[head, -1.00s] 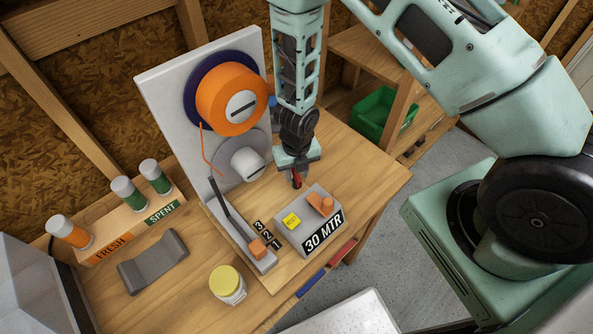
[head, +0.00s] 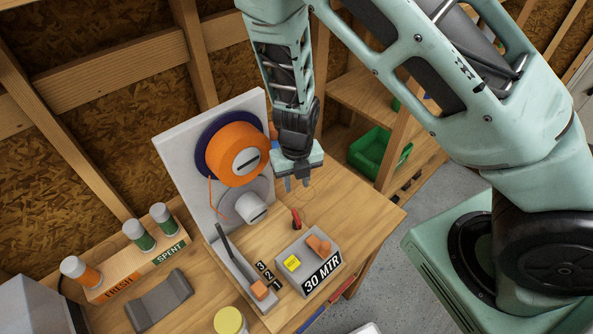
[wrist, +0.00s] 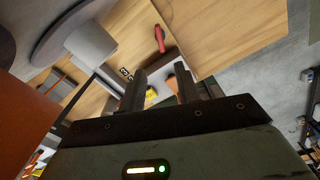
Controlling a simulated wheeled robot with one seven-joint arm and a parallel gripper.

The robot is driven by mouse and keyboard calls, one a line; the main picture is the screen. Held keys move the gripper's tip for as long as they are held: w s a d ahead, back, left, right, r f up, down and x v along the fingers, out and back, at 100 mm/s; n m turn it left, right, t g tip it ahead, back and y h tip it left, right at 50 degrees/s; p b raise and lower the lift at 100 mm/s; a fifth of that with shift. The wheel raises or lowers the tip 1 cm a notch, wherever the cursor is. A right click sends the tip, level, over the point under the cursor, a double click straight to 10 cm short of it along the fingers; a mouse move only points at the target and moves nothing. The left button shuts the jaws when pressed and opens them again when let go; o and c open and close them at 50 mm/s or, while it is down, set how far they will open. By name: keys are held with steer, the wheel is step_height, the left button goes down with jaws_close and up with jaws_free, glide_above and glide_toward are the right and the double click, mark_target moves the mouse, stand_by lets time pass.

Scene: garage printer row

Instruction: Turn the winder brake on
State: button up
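The winder stands on the bench with a grey upright panel (head: 178,160), an orange spool (head: 232,152) above and a smaller grey spool (head: 250,208) below. A small red lever (head: 296,218) stands on the bench behind the grey 30 MTR box (head: 308,262); it also shows in the wrist view (wrist: 159,38). No label marks any part as the brake. My gripper (head: 296,184) is raised above and behind the red lever, apart from it. Its fingers (wrist: 160,90) are spread with nothing held between them.
The box carries a yellow button (head: 292,263) and an orange knob (head: 318,245). A grey track with an orange block (head: 260,290) lies beside a 3-2-1 scale. A rack of canisters (head: 140,236) and a grey cradle (head: 160,300) stand left. A green bin (head: 378,155) sits behind right.

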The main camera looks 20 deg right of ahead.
steer(key=shift+r, duration=1)
steer(key=o, duration=0.6)
steer(key=shift+f, duration=0.1)
steer(key=shift+o, duration=0.4)
steer(key=shift+s+d+f+m+b, duration=0.1)
steer(key=shift+d+f+m+b, duration=0.1)
steer(key=shift+m+b, duration=0.15)
steer(key=d+f+m+y+b, duration=0.25)
steer(key=d+m+b, duration=0.35)
steer(key=m, duration=0.6)
steer(key=m+y+b, duration=0.2)
steer(key=m+b, duration=0.3)
steer(key=b, duration=0.3)
glide_toward(297, 219)
steer(key=x, duration=0.6)
steer(key=w+x, duration=0.1)
steer(key=x, duration=0.2)
steer(key=shift+d+f, duration=0.15)
steer(key=shift+f, duration=0.25)
